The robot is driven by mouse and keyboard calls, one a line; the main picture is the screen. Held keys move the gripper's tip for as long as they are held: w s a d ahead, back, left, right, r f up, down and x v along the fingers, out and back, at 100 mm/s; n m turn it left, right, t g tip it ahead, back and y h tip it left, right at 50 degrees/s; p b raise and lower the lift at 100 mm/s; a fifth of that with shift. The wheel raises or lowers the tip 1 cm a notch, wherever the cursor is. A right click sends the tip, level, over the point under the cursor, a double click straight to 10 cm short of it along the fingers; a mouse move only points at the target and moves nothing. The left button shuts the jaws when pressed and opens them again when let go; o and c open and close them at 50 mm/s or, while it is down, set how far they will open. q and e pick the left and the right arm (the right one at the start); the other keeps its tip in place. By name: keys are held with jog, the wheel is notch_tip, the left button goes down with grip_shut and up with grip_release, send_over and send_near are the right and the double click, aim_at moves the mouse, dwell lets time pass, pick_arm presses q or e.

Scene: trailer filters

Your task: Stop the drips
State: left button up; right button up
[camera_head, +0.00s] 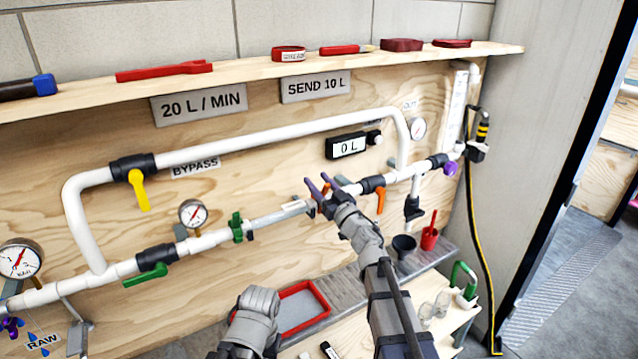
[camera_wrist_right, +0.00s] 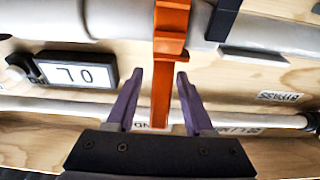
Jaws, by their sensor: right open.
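My right gripper (camera_head: 322,190), with purple fingers, is open and in front of the pipe run. In the right wrist view the open fingers (camera_wrist_right: 158,100) have an orange valve lever (camera_wrist_right: 172,60) in the gap between them; I cannot tell if they touch it. In the head view the orange lever (camera_head: 380,200) hangs down from a black valve, right of the fingers. A yellow lever (camera_head: 138,190) hangs down on the bypass pipe. A green lever (camera_head: 146,277) lies nearly along the lower pipe. A purple knob (camera_head: 450,168) is at the right end. My left gripper's fingers do not show.
A display (camera_head: 348,146) reads 0 L. Gauges hang at left (camera_head: 20,259), centre (camera_head: 193,213) and right (camera_head: 417,128). Tools lie on the shelf (camera_head: 235,72) above.

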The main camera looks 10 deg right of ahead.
aim_at(326, 191)
jog(key=b+v, duration=0.1)
jog(key=v, duration=0.6)
jog(key=shift+s+d+f+b, duration=0.1)
jog(key=shift+s+d+b, duration=0.05)
jog(key=shift+s+b, duration=0.25)
